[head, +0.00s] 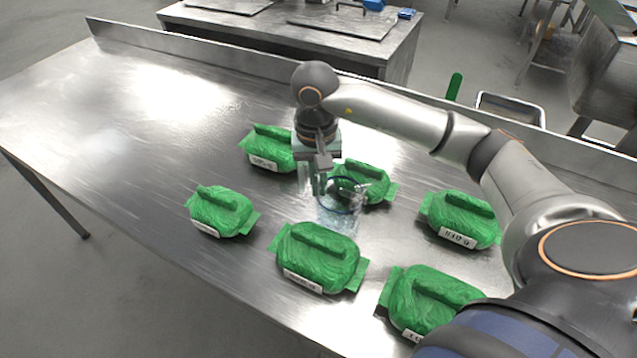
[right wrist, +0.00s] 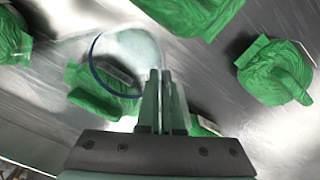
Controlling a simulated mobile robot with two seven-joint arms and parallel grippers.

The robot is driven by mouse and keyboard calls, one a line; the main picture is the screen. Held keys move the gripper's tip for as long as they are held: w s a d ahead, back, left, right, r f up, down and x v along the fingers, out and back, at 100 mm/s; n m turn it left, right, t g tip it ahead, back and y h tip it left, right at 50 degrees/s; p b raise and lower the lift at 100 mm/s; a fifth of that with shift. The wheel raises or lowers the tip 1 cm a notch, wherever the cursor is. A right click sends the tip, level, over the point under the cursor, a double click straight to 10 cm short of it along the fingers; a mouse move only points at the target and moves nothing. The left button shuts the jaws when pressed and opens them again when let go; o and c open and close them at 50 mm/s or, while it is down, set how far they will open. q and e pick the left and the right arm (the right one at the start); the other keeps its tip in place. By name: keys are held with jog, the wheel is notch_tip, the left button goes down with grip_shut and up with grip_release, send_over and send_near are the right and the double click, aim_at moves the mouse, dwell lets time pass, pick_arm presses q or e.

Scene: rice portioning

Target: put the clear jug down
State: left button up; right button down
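The clear jug (head: 339,214) is see-through with a dark blue rim and is upright or nearly so, among the green packs in the middle of the table. In the right wrist view the jug (right wrist: 122,50) is seen from above, its rim beside my fingertips. My right gripper (head: 315,186) points down at the jug's left side. In the wrist view its fingers (right wrist: 160,78) are close together at the jug's edge, apparently pinching its handle or wall. The part between the fingers is hidden. I cannot tell whether the jug's base touches the table. My left gripper is not in view.
Several green wrapped packs with white labels surround the jug on the steel table (head: 120,110); one pack (head: 364,181) is close behind it, another (head: 318,258) in front. The table's left part is clear. A raised lip (head: 190,48) runs along the back edge.

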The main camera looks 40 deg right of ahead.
jog(key=shift+f, duration=0.45)
jog(key=shift+f, duration=0.1)
jog(key=shift+f+b, duration=0.15)
jog(key=shift+b, duration=0.15)
jog(key=c, duration=1.1)
grip_release()
